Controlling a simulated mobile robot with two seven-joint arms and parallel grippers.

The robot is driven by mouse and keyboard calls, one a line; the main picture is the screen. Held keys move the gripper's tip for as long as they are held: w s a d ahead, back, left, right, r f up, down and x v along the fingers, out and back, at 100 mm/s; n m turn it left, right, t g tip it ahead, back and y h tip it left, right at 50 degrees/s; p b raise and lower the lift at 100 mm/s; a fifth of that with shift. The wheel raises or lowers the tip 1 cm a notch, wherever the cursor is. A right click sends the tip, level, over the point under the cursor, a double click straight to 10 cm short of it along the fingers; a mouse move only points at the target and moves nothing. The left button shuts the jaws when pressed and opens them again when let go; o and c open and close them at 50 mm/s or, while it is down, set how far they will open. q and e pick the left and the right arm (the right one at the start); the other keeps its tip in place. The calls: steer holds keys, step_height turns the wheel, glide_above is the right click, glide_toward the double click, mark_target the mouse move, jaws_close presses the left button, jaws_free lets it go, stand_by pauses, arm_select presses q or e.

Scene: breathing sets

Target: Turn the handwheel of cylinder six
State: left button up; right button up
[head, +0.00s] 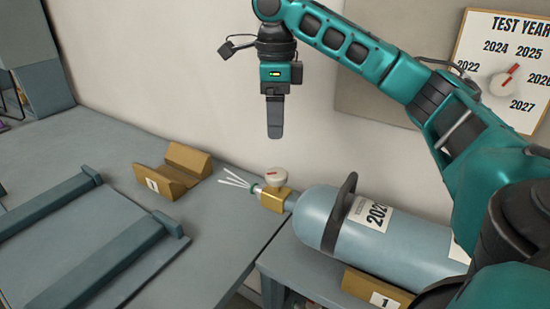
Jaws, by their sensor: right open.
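A pale blue-grey gas cylinder (325,226) lies on its side at the lower right, with a dark carrying handle and a label starting "202". No number six is readable on it. Its brass valve (272,199) points left, with a small pale round handwheel (277,176) with a red mark on top. White streaks fan out to the left of the valve outlet. My right gripper (275,132) points down above the handwheel, clear of it. It is open and empty, and its fingers overlap edge-on in this view. My left gripper is out of view.
A brass-coloured cradle block (177,172) marked 1 stands on the grey bench (212,238). Another block (375,290) marked 1 sits under the cylinder. Raised grey rails (100,262) run across the bench at left. A "TEST YEAR" dial board (505,55) hangs on the wall.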

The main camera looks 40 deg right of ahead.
mark_target(276, 173)
steer(key=shift+f, duration=6.35)
steer(key=shift+c, duration=0.2)
steer(key=c, duration=1)
steer(key=shift+n, duration=0.3)
